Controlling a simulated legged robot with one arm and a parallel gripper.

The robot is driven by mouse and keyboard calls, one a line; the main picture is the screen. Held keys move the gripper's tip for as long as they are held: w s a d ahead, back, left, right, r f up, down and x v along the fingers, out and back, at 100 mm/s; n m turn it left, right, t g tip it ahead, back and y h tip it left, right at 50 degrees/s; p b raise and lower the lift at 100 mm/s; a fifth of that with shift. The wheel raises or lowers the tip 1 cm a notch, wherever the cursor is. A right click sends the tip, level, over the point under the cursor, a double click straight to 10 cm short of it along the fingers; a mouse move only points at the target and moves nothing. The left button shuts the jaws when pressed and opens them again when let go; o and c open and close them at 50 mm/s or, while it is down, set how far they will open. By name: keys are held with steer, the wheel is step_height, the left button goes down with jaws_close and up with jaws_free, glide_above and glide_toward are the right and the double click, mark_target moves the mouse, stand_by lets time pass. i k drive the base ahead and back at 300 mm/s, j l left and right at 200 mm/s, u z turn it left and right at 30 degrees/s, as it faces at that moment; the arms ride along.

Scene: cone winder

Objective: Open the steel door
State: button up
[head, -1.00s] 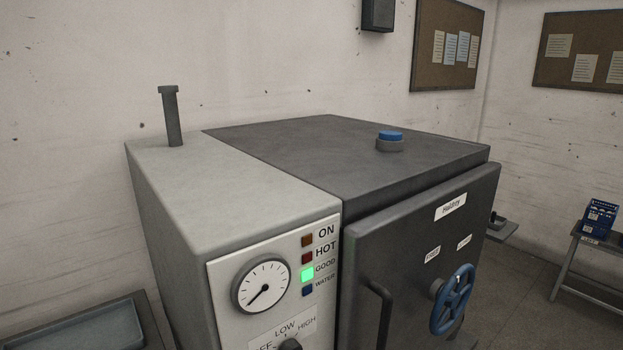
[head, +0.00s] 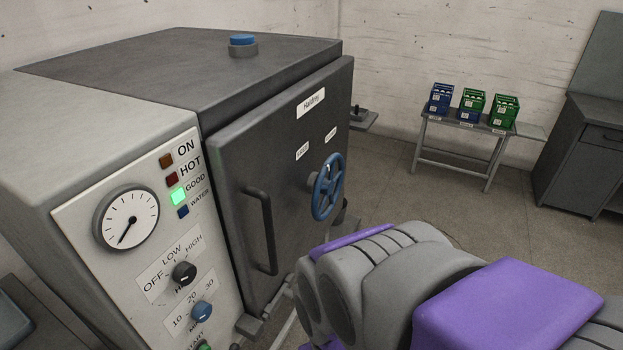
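The dark steel door (head: 232,168) is on the front of the grey machine, in the middle of the head view. It looks shut. A black vertical bar handle (head: 267,232) is on its left side. A blue handwheel (head: 328,187) is on its right side. Small white labels are on the door, one reading "Haldrey". My grey and purple arm shows at the lower right, in front of and to the right of the door's lower part. My gripper is not in view.
The machine's control panel (head: 136,262) with a dial, a lit green lamp and knobs is left of the door. A small table (head: 455,134) with blue and green crates stands at the back wall. A dark cabinet (head: 588,150) is at the right. Floor between them is clear.

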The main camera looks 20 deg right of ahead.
mark_target(266, 165)
steer(key=k+l, duration=0.15)
steer(key=l, duration=0.25)
steer(key=k+l+u, duration=0.1)
steer(key=l, duration=0.3)
steer(key=k+l, duration=0.3)
steer(key=i+l+u, duration=0.05)
steer(key=l, duration=0.05)
